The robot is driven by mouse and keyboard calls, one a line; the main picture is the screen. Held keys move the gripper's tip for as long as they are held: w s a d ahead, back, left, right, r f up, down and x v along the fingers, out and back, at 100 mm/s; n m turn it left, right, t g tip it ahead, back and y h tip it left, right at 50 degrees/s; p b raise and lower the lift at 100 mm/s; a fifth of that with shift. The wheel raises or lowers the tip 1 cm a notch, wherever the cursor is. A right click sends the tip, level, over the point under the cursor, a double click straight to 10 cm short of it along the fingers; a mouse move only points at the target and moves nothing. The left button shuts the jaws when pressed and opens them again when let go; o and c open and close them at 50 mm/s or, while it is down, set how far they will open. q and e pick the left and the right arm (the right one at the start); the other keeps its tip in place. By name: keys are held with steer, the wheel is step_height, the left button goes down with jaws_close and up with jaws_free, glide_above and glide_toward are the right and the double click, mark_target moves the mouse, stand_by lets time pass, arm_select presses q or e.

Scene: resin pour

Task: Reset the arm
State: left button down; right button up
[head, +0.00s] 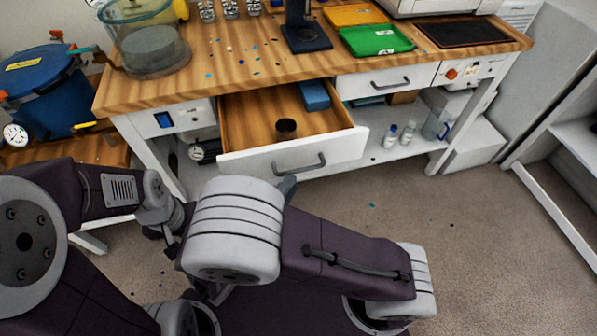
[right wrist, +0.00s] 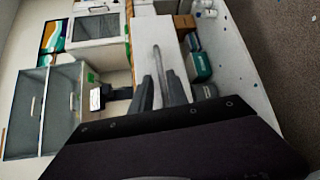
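My right arm crosses the front of the head view, and its gripper (head: 287,186) shows only in part behind a grey arm joint, just below the open drawer's front (head: 245,164). In the right wrist view the two dark fingers (right wrist: 160,92) are apart, with the grey drawer handle (right wrist: 157,65) lined up between them. I cannot tell whether they touch it. The handle also shows in the head view (head: 299,166), a little above the gripper. My left arm enters from the left; its end is largely hidden and its fingers cannot be made out.
The drawer holds a dark cup (head: 286,128) and a blue box (head: 314,96). The wooden bench (head: 255,65) carries a clear round vessel (head: 150,45), green tray (head: 377,40) and orange tray (head: 353,15). A blue pot (head: 42,85) stands left. Carpet at right is mostly clear.

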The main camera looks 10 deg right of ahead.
steer(key=shift+s+a+r, duration=0.1)
steer(key=shift+s+a, duration=0.4)
steer(key=shift+s, duration=0.05)
steer(key=s+d+f+m+g+y, duration=0.3)
steer(key=s+d+f+m+g, duration=0.1)
steer(key=d+g, duration=0.25)
steer(key=s+d+f+m+g+y, duration=0.3)
steer(key=d+f+g+y, duration=0.15)
steer(key=g, duration=0.35)
steer(key=w+d+r+m+t+y, duration=0.2)
steer(key=w+m+t+y, duration=0.2)
steer(key=w, duration=0.1)
step_height(320, 180, up, 19)
steer(key=p, duration=1.9)
steer(key=shift+a, duration=0.15)
